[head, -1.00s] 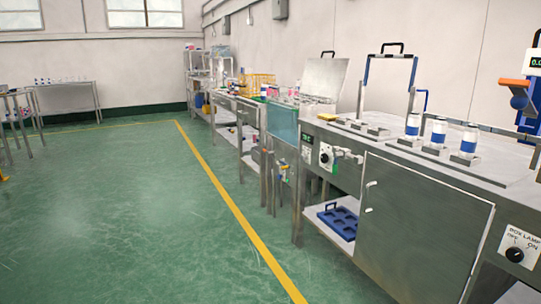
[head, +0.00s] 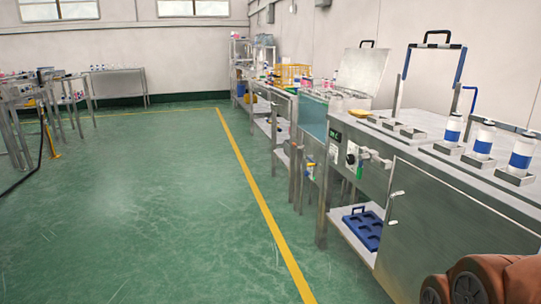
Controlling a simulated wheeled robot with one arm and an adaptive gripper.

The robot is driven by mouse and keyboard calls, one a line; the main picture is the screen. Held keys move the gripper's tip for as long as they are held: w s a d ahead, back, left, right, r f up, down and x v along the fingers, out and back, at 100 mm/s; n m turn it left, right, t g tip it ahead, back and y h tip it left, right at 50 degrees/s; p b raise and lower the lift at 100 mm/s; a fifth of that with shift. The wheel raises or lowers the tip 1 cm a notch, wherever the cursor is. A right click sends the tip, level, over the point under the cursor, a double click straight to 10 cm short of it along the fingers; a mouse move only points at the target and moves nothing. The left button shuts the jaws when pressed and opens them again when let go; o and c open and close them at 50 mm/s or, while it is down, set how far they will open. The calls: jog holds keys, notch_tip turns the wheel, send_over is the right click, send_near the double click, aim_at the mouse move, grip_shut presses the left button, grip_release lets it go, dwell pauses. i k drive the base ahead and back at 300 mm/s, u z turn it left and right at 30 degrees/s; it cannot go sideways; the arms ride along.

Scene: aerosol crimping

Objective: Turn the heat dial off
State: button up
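A small black dial (head: 351,159) on a white plate sits on the front panel of the near steel bench, right of centre in the head view. Its label and pointer are too small to read, so I cannot tell its setting or whether it is the heat dial. A dark green display (head: 335,135) is just above and left of it. A grey valve-like fitting (head: 375,158) sticks out to its right. My gripper is not in view. Only rounded brown links of my arm show at the bottom right, well apart from the dial.
The steel bench (head: 440,225) runs along the right, with white-and-blue cans (head: 484,140) in holders on top. A blue tray (head: 364,228) lies on its lower shelf. A tank with a raised lid (head: 360,72) stands beyond. Green floor (head: 150,210) left of the yellow line is clear.

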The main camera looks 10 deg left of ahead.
aim_at(351, 159)
jog(key=u, duration=1)
jog(key=i, duration=1.1)
jog(key=u, duration=0.75)
